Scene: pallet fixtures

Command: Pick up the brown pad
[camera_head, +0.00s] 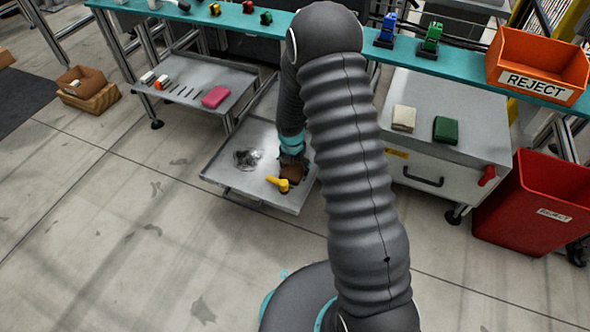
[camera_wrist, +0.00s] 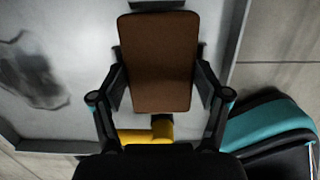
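The brown pad (camera_wrist: 158,60) is a flat rectangle with rounded corners, seen face-on in the wrist view. It lies between the two fingers of my gripper (camera_wrist: 160,85). The fingertips meet its left and right edges, so my gripper looks shut on it. In the head view the brown pad (camera_head: 292,170) shows as a small patch under my gripper (camera_head: 292,160), over the grey tray (camera_head: 228,178). My arm hides part of this area. The height of the pad above the tray is hard to tell.
A yellow handle-like part (camera_head: 278,184) is close below the pad. A grey shelf with a pink block (camera_head: 215,97) stands at the left. A grey cabinet (camera_head: 455,115) with a beige pad (camera_head: 404,118) and green pad (camera_head: 446,130) stands right, beside a red bin (camera_head: 530,200).

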